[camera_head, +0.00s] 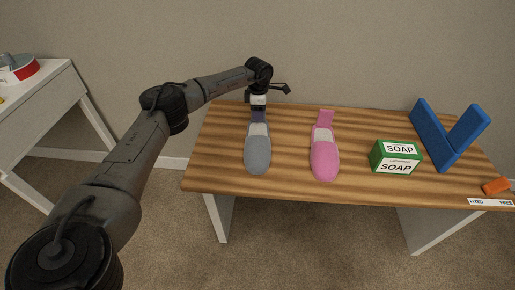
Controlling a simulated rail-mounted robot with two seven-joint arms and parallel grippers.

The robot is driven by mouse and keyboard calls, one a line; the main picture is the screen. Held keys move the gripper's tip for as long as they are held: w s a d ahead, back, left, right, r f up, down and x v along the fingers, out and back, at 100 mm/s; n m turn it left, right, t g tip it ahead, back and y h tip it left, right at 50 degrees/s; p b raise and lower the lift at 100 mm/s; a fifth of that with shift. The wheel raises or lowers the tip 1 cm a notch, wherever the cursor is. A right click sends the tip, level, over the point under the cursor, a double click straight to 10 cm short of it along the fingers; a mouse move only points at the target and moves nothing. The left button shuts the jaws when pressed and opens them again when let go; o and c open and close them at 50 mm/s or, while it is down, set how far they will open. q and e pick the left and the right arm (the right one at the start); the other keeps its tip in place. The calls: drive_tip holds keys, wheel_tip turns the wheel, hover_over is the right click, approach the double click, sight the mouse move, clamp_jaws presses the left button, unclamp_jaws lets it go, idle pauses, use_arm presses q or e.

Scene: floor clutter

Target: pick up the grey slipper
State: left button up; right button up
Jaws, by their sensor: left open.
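The grey slipper (257,157) lies on the wooden bench, toe toward me, with its dark heel end at the back. My left arm comes in from the left, and my left gripper (258,108) is open at the slipper's heel end, pointing down. The gripper partly hides the heel, and I cannot tell whether it touches the slipper. A pink slipper (324,160) lies to the right, apart from the grey one. My right gripper is not in view.
The wooden bench (220,170) also holds a green soap box (382,158), a blue V-shaped block (437,137) and an orange piece (496,186) at the right end. A white table (40,95) stands at far left. The bench's left front is clear.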

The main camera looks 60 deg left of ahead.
use_arm(q)
drive_tip(key=shift+c, duration=0.2)
clamp_jaws()
idle(0.5)
